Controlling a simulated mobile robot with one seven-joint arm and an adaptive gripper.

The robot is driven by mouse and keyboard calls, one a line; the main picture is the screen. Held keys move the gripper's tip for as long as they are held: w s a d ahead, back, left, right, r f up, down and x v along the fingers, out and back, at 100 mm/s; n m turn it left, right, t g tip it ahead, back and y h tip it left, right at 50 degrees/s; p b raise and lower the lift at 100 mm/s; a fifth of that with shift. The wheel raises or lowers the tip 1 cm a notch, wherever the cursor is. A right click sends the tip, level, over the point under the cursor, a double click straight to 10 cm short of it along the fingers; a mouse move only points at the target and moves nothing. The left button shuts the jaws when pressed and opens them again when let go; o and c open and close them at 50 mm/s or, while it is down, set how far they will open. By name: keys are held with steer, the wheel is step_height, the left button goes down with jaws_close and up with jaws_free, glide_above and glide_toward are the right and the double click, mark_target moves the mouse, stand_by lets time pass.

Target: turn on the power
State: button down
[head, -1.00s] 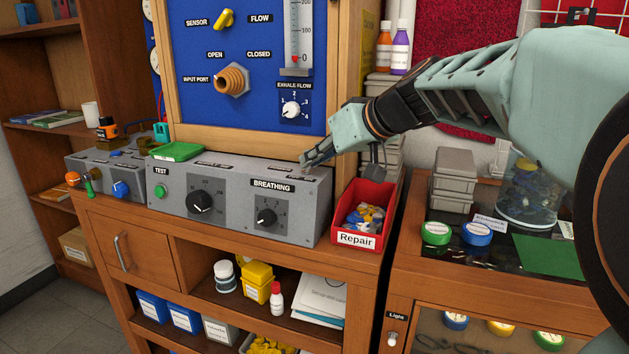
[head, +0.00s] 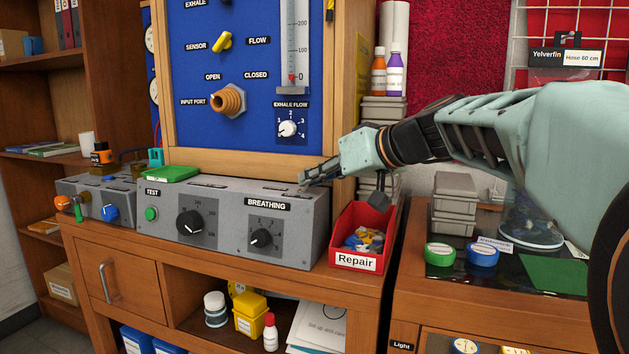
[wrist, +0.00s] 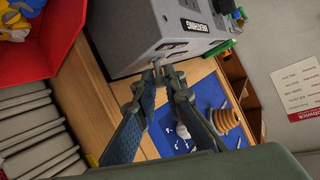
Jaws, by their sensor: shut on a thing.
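The grey BREATHING test box (head: 225,222) stands on the wooden bench, with dark knobs and a green button on its front. My gripper (head: 303,181) reaches in from the right, its fingertips at the top of the box near its right end. In the wrist view, my gripper (wrist: 160,76) has its fingertips closed together at the box (wrist: 148,32), on a small metal part (wrist: 156,64) that looks like a toggle lever. The fingers mostly cover that part, so I cannot tell which way it is set.
A red Repair bin (head: 352,262) stands just right of the box, below my arm. A green object (head: 172,174) lies on the box's top left. The blue panel (head: 195,70) rises behind. Grey cases (head: 453,205) stand farther right.

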steer(key=c, duration=2)
jaws_free()
step_height(320, 180, up, 10)
steer(key=shift+f, duration=0.1)
